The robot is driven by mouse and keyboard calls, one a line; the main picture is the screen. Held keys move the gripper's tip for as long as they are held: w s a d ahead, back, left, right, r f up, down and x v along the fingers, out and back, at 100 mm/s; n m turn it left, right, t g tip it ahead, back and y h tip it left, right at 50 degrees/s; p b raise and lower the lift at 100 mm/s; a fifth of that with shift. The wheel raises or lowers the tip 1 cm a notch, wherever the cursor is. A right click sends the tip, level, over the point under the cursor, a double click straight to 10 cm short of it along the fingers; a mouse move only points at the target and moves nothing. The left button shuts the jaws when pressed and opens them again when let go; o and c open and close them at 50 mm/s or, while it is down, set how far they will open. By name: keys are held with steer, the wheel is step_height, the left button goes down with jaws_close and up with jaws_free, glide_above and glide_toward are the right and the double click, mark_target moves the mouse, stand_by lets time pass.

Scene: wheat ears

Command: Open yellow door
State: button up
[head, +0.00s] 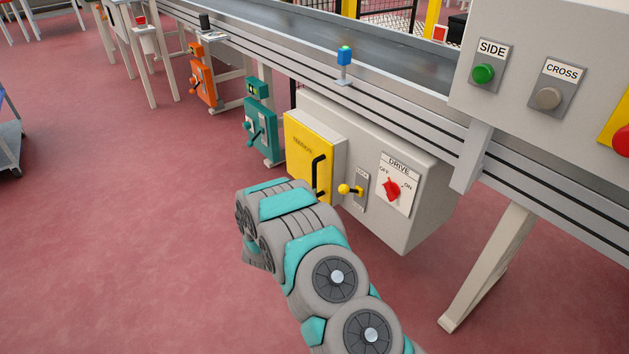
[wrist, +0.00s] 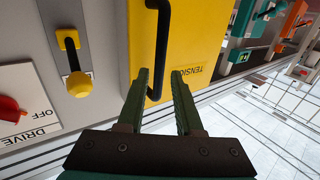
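The yellow door (head: 300,145) is on the front of a grey box under the conveyor and looks shut. It also fills the top middle of the wrist view (wrist: 205,35). Its black bar handle (head: 319,176) runs near the edge beside the yellow-knobbed lever (head: 346,189). In the wrist view my gripper (wrist: 160,72) is open, and the lower part of the handle (wrist: 161,40) shows between its two green fingers. I cannot tell whether the fingers reach around it; no grip is visible. In the head view my arm hides the gripper.
A red DRIVE knob (head: 391,190) with OFF and ON marks is right of the lever. A teal box (head: 260,130) and an orange box (head: 202,80) stand farther left. A conveyor leg (head: 490,265) stands right.

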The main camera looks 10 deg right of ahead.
mark_target(314, 181)
steer(key=shift+p+x, duration=0.35)
steer(key=shift+x, duration=3.5)
jaws_close()
steer(key=shift+d, duration=0.1)
